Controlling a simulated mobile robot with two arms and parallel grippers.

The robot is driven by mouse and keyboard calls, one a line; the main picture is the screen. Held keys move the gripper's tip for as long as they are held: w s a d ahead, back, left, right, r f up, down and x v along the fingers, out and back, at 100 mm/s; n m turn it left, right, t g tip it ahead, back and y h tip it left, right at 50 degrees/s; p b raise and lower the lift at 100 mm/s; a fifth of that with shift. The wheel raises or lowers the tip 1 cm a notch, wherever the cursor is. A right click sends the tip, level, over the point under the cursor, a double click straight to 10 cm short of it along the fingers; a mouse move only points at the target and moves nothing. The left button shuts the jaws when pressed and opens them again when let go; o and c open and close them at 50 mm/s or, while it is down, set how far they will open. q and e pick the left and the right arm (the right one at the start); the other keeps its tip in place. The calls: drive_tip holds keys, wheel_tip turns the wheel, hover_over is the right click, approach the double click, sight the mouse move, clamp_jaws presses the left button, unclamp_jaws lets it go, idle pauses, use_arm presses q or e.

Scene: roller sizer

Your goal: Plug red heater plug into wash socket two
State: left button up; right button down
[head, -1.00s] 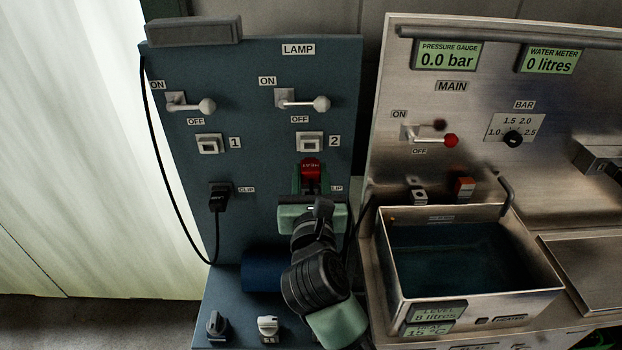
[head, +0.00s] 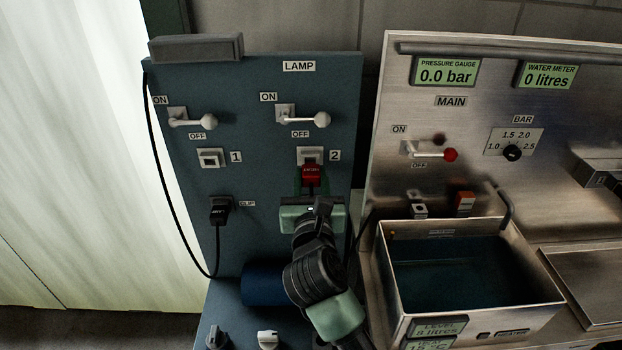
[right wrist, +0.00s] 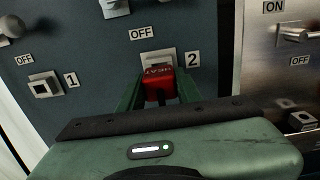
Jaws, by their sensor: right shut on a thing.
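The red heater plug (head: 311,175) is between the fingers of my right gripper (head: 311,184), which is shut on it. It also shows in the right wrist view (right wrist: 158,86), with part of its lettering visible. Socket two (head: 310,153), a pale square outlet beside the label 2 on the blue panel, is directly above the plug in the picture. In the right wrist view, the plug's top overlaps the lower edge of this socket (right wrist: 158,57). I cannot tell whether they touch; the plug's prongs are hidden. My left gripper is not in view.
Socket one (head: 210,158) on the left is empty. A black plug (head: 220,209) sits in a clip below it, its cord along the panel's left edge. Two levers (head: 303,119) (head: 191,122) project above the sockets. A steel basin (head: 473,324) stands right of my arm.

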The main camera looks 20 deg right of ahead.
sight(311, 182)
drive_tip(key=shift+p, duration=0.5)
idle(1.2)
drive_tip(key=shift+x, duration=1.4)
drive_tip(key=c, duration=0.9)
unclamp_jaws()
drive_tip(key=shift+s+a+f, duration=0.1)
drive_tip(key=shift+s, duration=0.15)
drive_tip(key=b+v, duration=0.2)
drive_tip(key=v, duration=0.4)
drive_tip(key=shift+s, duration=0.25)
drive_tip(key=shift+s+a, duration=0.15)
drive_tip(key=shift+s, duration=0.2)
